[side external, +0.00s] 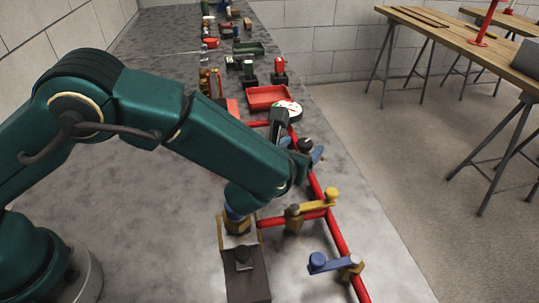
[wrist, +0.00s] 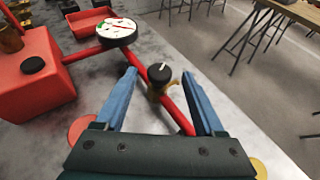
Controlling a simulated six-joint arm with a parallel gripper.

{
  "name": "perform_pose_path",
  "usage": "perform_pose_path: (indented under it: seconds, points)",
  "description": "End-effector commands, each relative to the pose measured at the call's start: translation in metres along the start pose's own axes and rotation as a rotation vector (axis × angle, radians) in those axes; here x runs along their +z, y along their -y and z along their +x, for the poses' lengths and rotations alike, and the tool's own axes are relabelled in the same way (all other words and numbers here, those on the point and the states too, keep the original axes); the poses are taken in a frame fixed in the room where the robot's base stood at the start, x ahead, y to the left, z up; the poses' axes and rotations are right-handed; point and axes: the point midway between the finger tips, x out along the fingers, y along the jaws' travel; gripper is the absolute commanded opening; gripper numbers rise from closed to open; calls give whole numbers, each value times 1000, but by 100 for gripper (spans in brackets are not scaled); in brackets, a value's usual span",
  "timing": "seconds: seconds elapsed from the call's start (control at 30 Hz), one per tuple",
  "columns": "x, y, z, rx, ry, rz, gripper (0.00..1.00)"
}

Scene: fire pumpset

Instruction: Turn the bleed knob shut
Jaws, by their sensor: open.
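The bleed knob (wrist: 159,72) is a small black round knob with a white pointer mark on top. It sits on a brass fitting on a red pipe (wrist: 178,115). In the wrist view it shows between the tips of my gripper's two blue fingers (wrist: 158,76), with a gap on each side. My gripper is open and empty. In the side view the dark knob (side external: 305,144) shows beside my gripper (side external: 301,151), partly hidden by it. Whether the fingertips are down at the knob's height I cannot tell.
A round white gauge (wrist: 117,30) stands beyond the knob, near a red tray (wrist: 90,20). A red block (wrist: 35,75) is at left. A yellow lever (side external: 322,199) and a blue lever (side external: 335,262) sit on pipework nearer the camera. Bare bench lies right of the pipe.

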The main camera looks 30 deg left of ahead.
Motion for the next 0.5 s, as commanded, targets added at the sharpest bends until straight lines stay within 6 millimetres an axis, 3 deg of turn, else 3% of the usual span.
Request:
perform_pose_path:
  seconds: [0.3, 0.5]
  points:
    - [0, 0, -38, -2, 1, -1, 71]
    - [0, 0, -44, -1, 1, -1, 71]
